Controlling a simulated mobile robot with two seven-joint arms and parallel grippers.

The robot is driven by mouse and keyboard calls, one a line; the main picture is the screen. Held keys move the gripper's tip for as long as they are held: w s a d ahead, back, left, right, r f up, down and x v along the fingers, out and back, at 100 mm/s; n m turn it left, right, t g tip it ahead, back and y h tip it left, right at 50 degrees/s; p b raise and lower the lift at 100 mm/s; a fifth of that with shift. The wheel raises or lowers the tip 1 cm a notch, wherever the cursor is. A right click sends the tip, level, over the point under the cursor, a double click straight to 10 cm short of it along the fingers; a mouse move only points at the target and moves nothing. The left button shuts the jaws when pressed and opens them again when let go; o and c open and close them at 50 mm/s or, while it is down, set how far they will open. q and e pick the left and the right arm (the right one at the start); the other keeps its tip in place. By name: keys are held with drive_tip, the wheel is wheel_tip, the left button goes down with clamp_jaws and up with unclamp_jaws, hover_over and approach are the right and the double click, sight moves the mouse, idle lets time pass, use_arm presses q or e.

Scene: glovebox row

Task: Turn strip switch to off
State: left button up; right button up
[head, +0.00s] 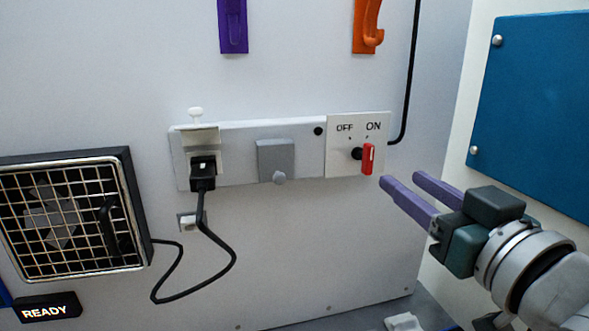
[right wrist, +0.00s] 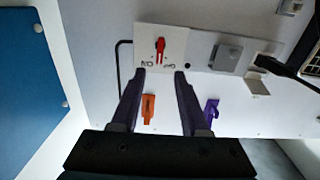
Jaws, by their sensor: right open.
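The power strip (head: 300,131) is a white bar on the grey wall. At its right end is a switch plate (head: 339,172) marked OFF on the left and ON on the right. Its red handle (head: 368,159) sits on the right, below the ON mark, beside a black pivot (head: 356,153). The right wrist view shows the red handle (right wrist: 160,46) upside down, ahead of the fingers. My right gripper (head: 400,178) is open and empty, right of the handle and apart from it. It also shows in the right wrist view (right wrist: 160,72). My left gripper is not in view.
A black plug (head: 203,172) with a looping cord sits in the strip's left socket; a grey cover (head: 276,160) closes the middle one. A caged fan (head: 70,215) and a READY sign (head: 48,309) are at left. Purple (head: 232,25) and orange (head: 366,28) hooks hang above.

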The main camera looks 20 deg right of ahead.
sight(371, 157)
drive_tip(key=w, duration=0.6)
drive_tip(key=w+p, duration=0.1)
drive_tip(key=w, duration=0.1)
drive_tip(key=shift+w+d, duration=0.3)
drive_tip(key=shift+w, duration=0.1)
clamp_jaws()
